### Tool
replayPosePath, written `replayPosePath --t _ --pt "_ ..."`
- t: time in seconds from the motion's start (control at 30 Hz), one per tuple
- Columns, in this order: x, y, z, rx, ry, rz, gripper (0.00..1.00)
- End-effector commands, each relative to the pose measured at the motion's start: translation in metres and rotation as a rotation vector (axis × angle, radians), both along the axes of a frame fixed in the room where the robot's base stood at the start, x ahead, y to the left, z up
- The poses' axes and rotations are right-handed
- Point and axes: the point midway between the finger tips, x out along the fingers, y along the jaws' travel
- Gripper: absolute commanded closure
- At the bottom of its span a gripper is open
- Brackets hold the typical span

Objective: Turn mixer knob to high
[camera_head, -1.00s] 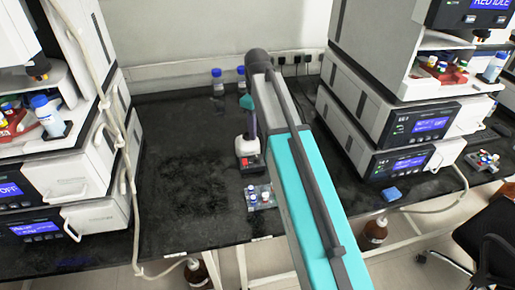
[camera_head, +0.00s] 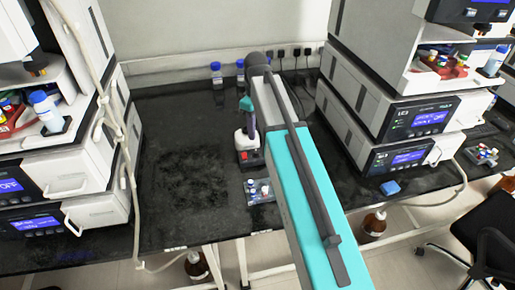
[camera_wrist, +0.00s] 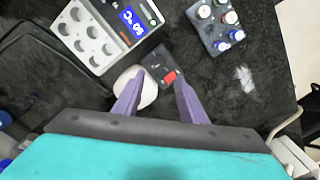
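The mixer (camera_head: 246,140) is a small white unit with a black front and a red switch, standing on the dark bench. In the wrist view, the mixer (camera_wrist: 147,90) shows its rounded white top and black panel with the red switch. The knob cannot be made out clearly on that panel. My gripper (camera_wrist: 157,77) has two purple fingers spread apart, with the mixer showing between and beyond their tips. The fingers hold nothing; whether either touches the mixer cannot be told. In the head view, my arm hides part of the mixer's right side.
A small vial rack (camera_head: 260,191) stands in front of the mixer, near the bench edge. In the wrist view, a white block with round wells and a blue display (camera_wrist: 135,20) stands close by. Instrument stacks (camera_head: 395,112) flank the bench. Bottles (camera_head: 216,76) stand behind.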

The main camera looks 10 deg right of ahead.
Motion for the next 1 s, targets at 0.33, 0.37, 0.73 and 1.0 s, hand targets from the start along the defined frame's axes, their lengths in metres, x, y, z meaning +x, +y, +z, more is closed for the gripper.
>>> replayPosePath --t 0.33,0.37,0.73,1.0 --pt "-0.001 -0.001 -0.038 0.000 0.001 -0.001 0.62" --pt "-0.001 -0.001 -0.041 0.000 0.003 -0.001 0.62" --pt "-0.001 -0.001 -0.080 0.000 0.001 -0.002 0.62" --pt "0.000 -0.002 -0.101 0.000 0.000 -0.002 0.62"
